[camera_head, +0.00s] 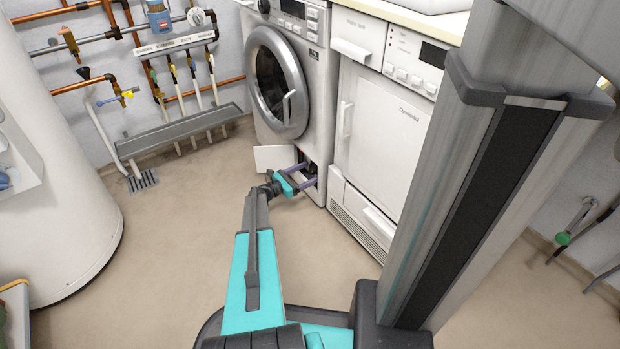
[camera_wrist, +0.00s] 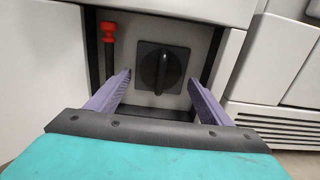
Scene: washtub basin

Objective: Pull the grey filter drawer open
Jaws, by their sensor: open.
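In the wrist view a black knob (camera_wrist: 160,68) with an upright grip bar sits on a dark square plate. Behind it is a light grey panel (camera_wrist: 198,42), set in a recess low in the washing machine (camera_head: 287,70). I cannot tell whether this panel is the filter drawer's front. My gripper (camera_wrist: 160,82) is open, its purple fingers on either side of the knob and apart from it. In the head view my gripper (camera_head: 302,178) reaches to the recess from the front. The plate's lower edge is close to the gripper's palm.
A red-capped black hose (camera_wrist: 108,35) stands left of the knob. A white flap (camera_head: 273,158) hangs open left of the recess. A white dryer (camera_head: 385,130) stands to the right. A boiler (camera_head: 50,150) is at left; the floor between is clear.

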